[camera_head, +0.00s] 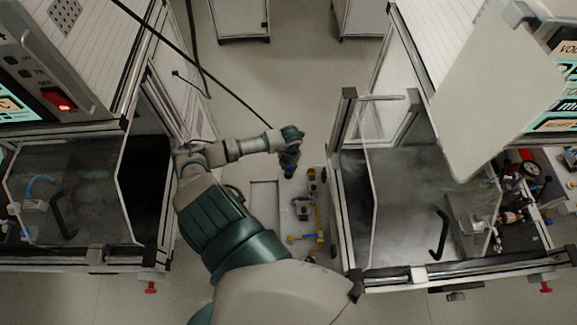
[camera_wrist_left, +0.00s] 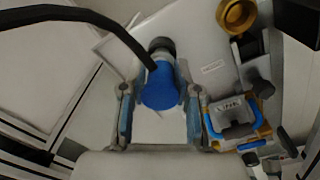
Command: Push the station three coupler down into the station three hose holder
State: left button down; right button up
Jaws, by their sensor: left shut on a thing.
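My left gripper (camera_head: 289,160) points down over the far end of the narrow bench between the two enclosures. In the left wrist view its two fingers stand on either side of a blue coupler (camera_wrist_left: 160,90), and it is shut on this coupler. A black hose (camera_wrist_left: 95,17) comes in from the upper left and reaches the coupler. A dark round part (camera_wrist_left: 161,45) shows just beyond the coupler; I cannot tell whether it is the hose holder or how far the coupler sits in it. In the head view the gripper hides the coupler. My right gripper is not in view.
A brass ring-shaped part (camera_wrist_left: 236,15) and a blue and orange fixture (camera_wrist_left: 236,118) stand right of the fingers on the bench plate. Clear-walled enclosures flank the bench, with the right one's frame post (camera_head: 342,125) close by. A black line (camera_head: 205,80) hangs across the head view.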

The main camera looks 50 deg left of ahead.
pick_arm(q)
jog(key=shift+f+b, duration=0.35)
jog(key=shift+f, duration=0.1)
jog(key=c, duration=0.8)
grip_release()
jog(key=shift+o, duration=0.2)
jog(key=shift+r, duration=0.1)
notch_tip(320, 180, up, 12)
jog(key=shift+w+d+f, duration=0.1)
jog(key=shift+d+f, duration=0.05)
jog(key=shift+f, duration=0.05)
